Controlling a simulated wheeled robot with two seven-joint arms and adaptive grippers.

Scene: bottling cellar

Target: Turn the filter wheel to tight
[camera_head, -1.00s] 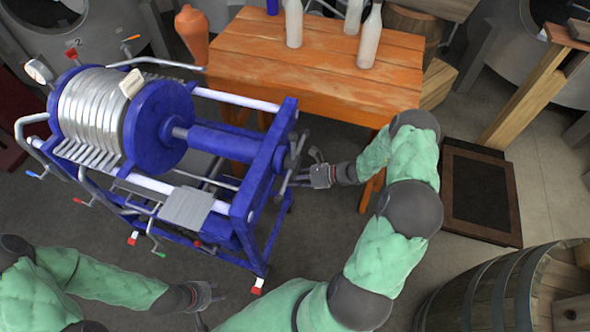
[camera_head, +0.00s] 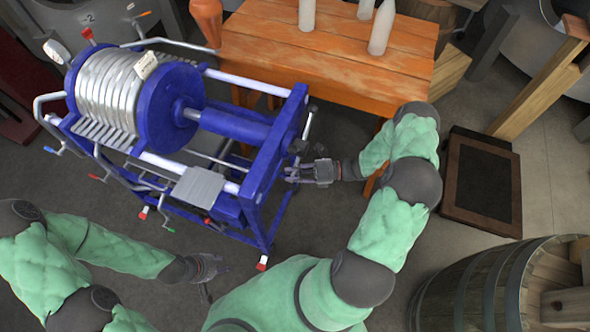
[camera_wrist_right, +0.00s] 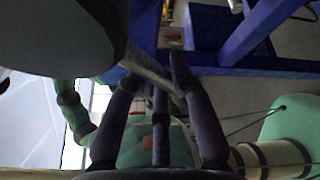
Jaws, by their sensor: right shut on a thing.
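The blue filter press (camera_head: 235,125) stands at left centre in the head view, with a pack of pale plates. Its wheel (camera_head: 308,122), with grey spoke-like bars, is at the right end of the frame, seen almost edge-on and partly hidden. My right gripper (camera_head: 292,173) is at the wheel's lower side. In the right wrist view my right gripper (camera_wrist_right: 154,78) has its dark fingers shut on a grey bar (camera_wrist_right: 146,66) of the wheel. My left gripper (camera_head: 215,275) is empty, low in front of the press, its fingers apart. The wheel's marking cannot be read.
An orange wooden table (camera_head: 330,55) with pale bottles (camera_head: 381,28) stands behind the press. A barrel (camera_head: 490,290) is at lower right and a dark framed board (camera_head: 482,185) lies on the floor. Small crank handles stick out from the press's front.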

